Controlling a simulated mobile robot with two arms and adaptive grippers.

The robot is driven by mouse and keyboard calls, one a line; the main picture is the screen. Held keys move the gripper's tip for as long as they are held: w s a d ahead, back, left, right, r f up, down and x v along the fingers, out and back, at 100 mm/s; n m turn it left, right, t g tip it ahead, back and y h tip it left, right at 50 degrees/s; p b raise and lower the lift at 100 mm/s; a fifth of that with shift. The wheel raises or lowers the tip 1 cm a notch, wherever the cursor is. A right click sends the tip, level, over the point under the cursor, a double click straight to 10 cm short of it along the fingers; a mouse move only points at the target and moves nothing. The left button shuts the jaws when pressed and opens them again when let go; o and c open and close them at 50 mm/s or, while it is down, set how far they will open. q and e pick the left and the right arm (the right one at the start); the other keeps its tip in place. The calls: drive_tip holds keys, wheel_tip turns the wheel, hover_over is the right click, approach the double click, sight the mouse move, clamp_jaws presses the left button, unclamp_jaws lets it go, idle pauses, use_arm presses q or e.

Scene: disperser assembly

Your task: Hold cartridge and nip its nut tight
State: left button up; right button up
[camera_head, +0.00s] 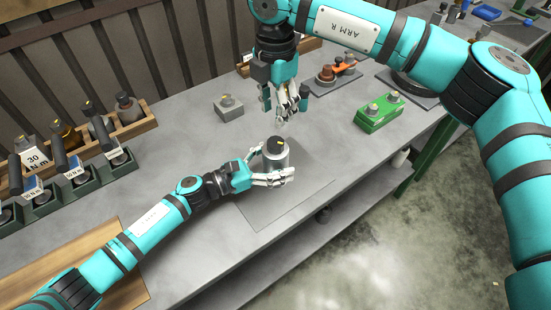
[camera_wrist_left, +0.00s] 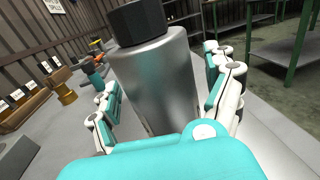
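The cartridge (camera_head: 275,158) is a grey metal cylinder standing upright on the bench. Its dark hexagonal nut (camera_head: 276,144) sits on top with a yellow mark. In the left wrist view the cartridge (camera_wrist_left: 158,85) and its black nut (camera_wrist_left: 137,22) fill the middle. My left gripper (camera_head: 272,168) has its fingers on both sides of the cartridge body, below the nut, and appears closed on it; exact contact is hard to see. My right gripper (camera_head: 283,112) points down just above and behind the nut, clear of it. Its fingers look spread, and I see nothing between them.
Black-handled tools stand in green holders (camera_head: 87,182) at left, beside a wooden tray (camera_head: 133,127) of bottles. A grey block (camera_head: 229,108) lies behind the cartridge, a green box (camera_head: 379,113) to the right. The bench front edge is near. Bare bench lies between.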

use_arm(q)
drive_tip(key=c, duration=1.5)
